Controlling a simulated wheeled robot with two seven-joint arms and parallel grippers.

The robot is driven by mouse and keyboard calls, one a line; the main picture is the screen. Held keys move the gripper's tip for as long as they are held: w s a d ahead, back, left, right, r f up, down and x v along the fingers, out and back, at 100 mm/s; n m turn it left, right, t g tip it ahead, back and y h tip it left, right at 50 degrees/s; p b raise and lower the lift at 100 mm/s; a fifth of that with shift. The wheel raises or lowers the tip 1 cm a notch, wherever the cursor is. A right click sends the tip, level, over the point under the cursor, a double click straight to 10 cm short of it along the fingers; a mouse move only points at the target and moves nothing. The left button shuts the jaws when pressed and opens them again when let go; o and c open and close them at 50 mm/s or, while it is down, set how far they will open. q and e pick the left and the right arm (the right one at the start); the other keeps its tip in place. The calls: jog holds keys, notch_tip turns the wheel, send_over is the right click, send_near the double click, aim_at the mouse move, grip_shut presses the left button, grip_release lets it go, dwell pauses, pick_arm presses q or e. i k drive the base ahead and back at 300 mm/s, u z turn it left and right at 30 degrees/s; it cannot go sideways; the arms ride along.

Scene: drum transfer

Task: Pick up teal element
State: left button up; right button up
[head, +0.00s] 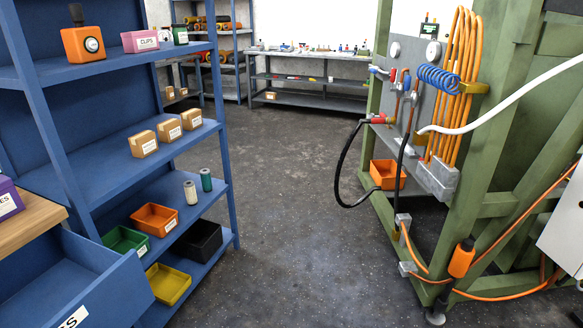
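The teal element (206,180) is a small upright cylinder on a lower shelf of the blue shelving unit at the left. A similar pale cylinder (190,193) stands just to its left. The two look close together but apart. Neither of my grippers shows in the head view, and nothing is touching the teal element.
An orange bin (154,218), a green bin (125,241), a black bin (200,240) and a yellow bin (167,284) sit near the cylinders. An open blue drawer (75,280) juts out at lower left. Green machine frame (495,205) stands right. Floor (285,210) between is clear.

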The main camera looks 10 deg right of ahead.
aim_at(205, 173)
jog(key=z, duration=0.6)
jog(key=i, duration=1.7)
jog(key=u, duration=1)
jog(key=i, duration=1)
jog(key=u, duration=1.05)
jog(key=i, duration=0.5)
jog(key=z, duration=0.05)
